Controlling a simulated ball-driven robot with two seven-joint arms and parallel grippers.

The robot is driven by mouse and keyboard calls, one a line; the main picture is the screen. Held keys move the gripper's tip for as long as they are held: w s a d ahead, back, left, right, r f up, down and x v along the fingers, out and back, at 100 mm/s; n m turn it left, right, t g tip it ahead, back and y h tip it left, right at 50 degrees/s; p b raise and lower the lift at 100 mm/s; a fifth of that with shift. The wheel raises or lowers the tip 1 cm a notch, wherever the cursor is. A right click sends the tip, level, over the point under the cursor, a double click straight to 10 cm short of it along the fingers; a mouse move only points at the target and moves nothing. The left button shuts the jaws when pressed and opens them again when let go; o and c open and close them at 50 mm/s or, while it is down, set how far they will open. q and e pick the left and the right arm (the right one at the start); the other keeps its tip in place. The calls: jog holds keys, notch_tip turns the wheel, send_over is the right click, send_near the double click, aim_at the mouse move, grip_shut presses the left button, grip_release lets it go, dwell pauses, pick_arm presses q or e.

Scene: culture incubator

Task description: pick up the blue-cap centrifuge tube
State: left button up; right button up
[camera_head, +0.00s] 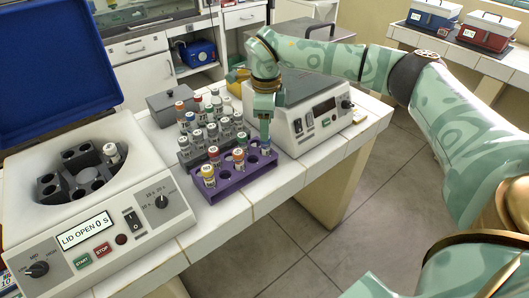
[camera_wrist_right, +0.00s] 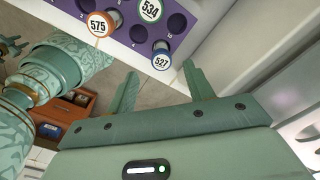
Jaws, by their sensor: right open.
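The blue-cap centrifuge tube (camera_wrist_right: 161,60), with 527 on its cap, stands in a hole near the edge of the purple rack (camera_wrist_right: 188,8). In the head view the purple rack (camera_head: 226,187) lies on the tiled bench, and the tube (camera_head: 265,148) is mostly hidden by my right gripper (camera_head: 264,128). The right gripper points down above it. In the wrist view my right gripper (camera_wrist_right: 160,70) is open, its fingertips spread to either side of the blue cap. I cannot tell whether they touch it. My left gripper is not in view.
Orange-cap tube 575 (camera_wrist_right: 100,24) and green-cap tube 534 (camera_wrist_right: 150,10) stand nearby in the rack. A grey rack (camera_head: 186,150) with several tubes is behind it. A white instrument (camera_head: 312,125) stands close right; an open-lid centrifuge (camera_head: 140,205) stands left.

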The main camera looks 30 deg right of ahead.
aim_at(266, 150)
jog(key=f+b, duration=0.2)
jog(key=f, duration=0.4)
jog(key=shift+w+f, duration=0.1)
jog(key=shift+w, duration=0.1)
jog(key=shift+c, duration=0.9)
jog(key=c, duration=0.9)
